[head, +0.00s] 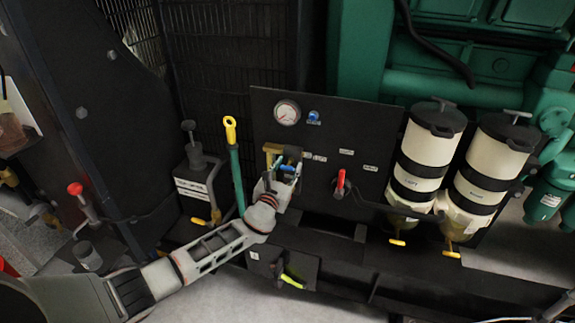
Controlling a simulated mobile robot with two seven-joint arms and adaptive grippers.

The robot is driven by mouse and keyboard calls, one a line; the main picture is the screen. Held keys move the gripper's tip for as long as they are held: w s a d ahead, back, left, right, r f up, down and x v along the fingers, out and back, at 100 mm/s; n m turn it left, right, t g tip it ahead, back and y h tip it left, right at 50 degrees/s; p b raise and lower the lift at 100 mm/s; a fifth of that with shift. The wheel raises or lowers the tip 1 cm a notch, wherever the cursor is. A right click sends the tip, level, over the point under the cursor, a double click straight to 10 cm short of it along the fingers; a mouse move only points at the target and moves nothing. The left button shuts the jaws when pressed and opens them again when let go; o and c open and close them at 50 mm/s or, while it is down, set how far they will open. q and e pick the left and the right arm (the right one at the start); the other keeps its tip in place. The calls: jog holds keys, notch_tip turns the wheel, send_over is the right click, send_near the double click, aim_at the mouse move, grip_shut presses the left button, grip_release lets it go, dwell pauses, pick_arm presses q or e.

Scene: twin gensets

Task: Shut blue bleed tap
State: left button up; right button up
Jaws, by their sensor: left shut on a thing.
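The blue bleed tap shows as a small blue handle (288,168) beside a brass fitting (272,150) on the black panel, left of its middle. My left gripper (284,174) reaches it from the lower left and is shut on the blue handle. The fingers hide much of the tap, so the exact angle of its handle is hard to tell. My right gripper does not show.
The black panel (330,140) carries a gauge (287,112), a blue knob (313,117) and a red-handled valve (341,184). Two white filter canisters (424,158) stand at right. A yellow-topped dipstick (231,130) stands close left of my gripper. A yellow-green lever (291,281) sits below.

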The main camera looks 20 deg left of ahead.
pick_arm(q)
jog(key=shift+m, duration=0.5)
jog(key=o, duration=1.1)
jog(key=shift+c, duration=0.2)
jog(key=s, duration=1.2)
jog(key=shift+a, duration=0.2)
